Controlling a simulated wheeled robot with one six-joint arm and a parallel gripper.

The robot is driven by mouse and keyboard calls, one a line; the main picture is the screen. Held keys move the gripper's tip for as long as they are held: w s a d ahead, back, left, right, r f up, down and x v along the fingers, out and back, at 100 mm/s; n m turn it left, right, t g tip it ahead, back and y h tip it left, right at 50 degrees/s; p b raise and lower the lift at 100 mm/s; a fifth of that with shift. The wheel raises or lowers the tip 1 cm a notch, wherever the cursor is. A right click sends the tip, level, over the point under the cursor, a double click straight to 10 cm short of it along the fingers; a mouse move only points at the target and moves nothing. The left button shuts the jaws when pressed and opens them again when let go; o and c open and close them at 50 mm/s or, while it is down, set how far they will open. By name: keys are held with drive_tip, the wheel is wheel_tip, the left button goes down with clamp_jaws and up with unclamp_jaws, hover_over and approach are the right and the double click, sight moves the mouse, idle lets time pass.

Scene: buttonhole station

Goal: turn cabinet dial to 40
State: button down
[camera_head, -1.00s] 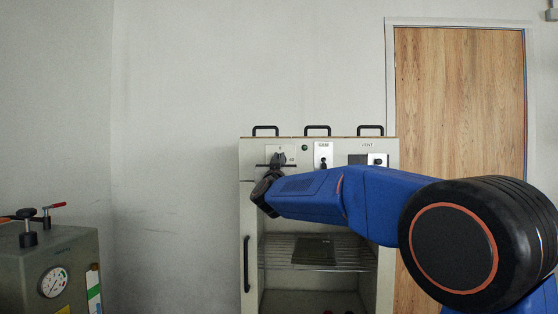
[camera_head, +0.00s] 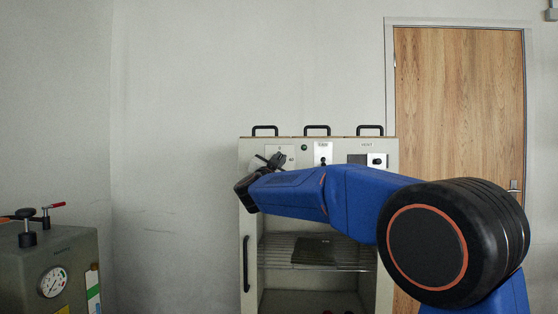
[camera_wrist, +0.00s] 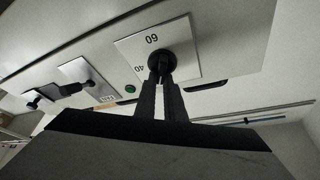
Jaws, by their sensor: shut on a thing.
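The cabinet dial (camera_wrist: 161,60) is a dark round knob on a white plate (camera_wrist: 186,47) at the cabinet's upper left. In the wrist view the plate carries the numbers 60 and 40, seen upside down and tilted. My gripper (camera_wrist: 162,80) is shut on the dial, with its two fingers close together at the knob. In the head view my gripper (camera_head: 273,161) is tilted in front of the dial plate (camera_head: 289,150) and hides most of the dial. I cannot read which number the dial points to.
A green light (camera_head: 304,148), a switch plate (camera_head: 323,148) and a vent control (camera_head: 377,160) sit right of the dial. A gauge machine (camera_head: 60,255) stands at the left.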

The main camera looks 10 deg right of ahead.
drive_tip(key=m+g, duration=0.1)
drive_tip(key=m, duration=0.3)
drive_tip(key=m+g, duration=0.2)
drive_tip(key=m, duration=0.3)
drive_tip(key=m+g+h, duration=0.1)
drive_tip(key=m+g, duration=0.1)
drive_tip(key=m, duration=0.2)
drive_tip(key=shift+d+f+m, duration=0.15)
drive_tip(key=shift+f+m, duration=0.15)
drive_tip(key=c, duration=1.8)
unclamp_jaws()
drive_tip(key=shift+c, duration=0.2)
drive_tip(key=shift+s, duration=0.1)
drive_tip(key=v, duration=1.7)
drive_tip(key=shift+a, duration=0.25)
